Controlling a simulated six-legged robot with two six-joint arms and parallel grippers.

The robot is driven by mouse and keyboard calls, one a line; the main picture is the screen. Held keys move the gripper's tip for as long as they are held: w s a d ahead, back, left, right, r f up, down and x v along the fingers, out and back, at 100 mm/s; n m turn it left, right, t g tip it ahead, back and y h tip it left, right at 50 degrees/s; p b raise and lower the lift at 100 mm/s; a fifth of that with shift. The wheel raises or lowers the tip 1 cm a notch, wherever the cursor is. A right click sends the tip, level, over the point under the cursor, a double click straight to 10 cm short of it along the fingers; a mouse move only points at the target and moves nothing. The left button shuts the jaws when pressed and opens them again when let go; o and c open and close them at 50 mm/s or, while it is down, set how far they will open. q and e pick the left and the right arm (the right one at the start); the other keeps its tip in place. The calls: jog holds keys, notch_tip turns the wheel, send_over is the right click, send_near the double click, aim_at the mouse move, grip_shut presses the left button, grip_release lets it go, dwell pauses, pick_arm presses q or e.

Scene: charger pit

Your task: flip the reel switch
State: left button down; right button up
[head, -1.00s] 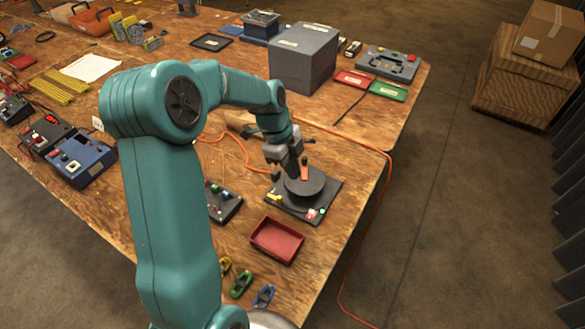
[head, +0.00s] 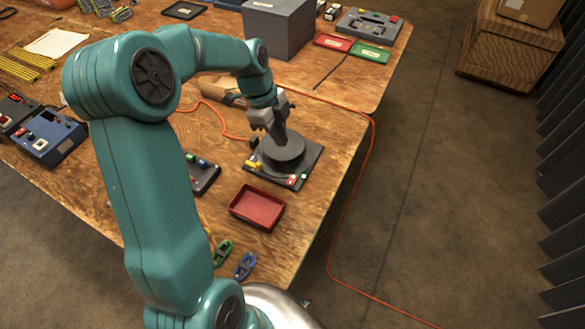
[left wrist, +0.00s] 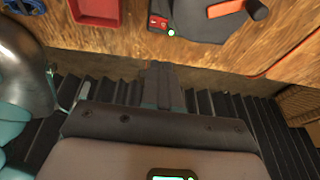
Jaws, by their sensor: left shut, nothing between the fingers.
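The reel unit is a black base plate (head: 262,174) carrying a round dark drum (head: 284,153). Its small red switch (head: 293,181) sits at the near edge of the plate, beside a lit green lamp (head: 304,176). My left gripper (head: 280,141) is shut and empty, over the drum in the head view. Its closed fingers (left wrist: 162,72) point toward the switch, apart from it in the picture. The right gripper is out of view.
A red tray (head: 257,207) lies just in front of the unit. A dark button box (head: 202,173) is to its left, and green (head: 222,252) and blue (head: 245,265) clips lie nearer. An orange cable (head: 372,135) runs over the table's right edge.

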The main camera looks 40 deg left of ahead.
aim_at(295, 176)
pick_arm(q)
jog(key=x, duration=0.9)
jog(key=a+p+x, duration=0.1)
jog(key=x, duration=0.3)
jog(key=shift+s+f, duration=0.1)
jog(key=shift+f, duration=0.35)
jog(key=b, duration=0.1)
jog(key=f+b, duration=0.1)
jog(key=shift+w+f+b, duration=0.3)
jog(key=shift+w+b, duration=0.05)
jog(key=shift+w, duration=0.05)
jog(key=shift+s+r+p, duration=0.2)
jog(key=shift+r+p, duration=0.25)
jog(key=shift+f, duration=0.1)
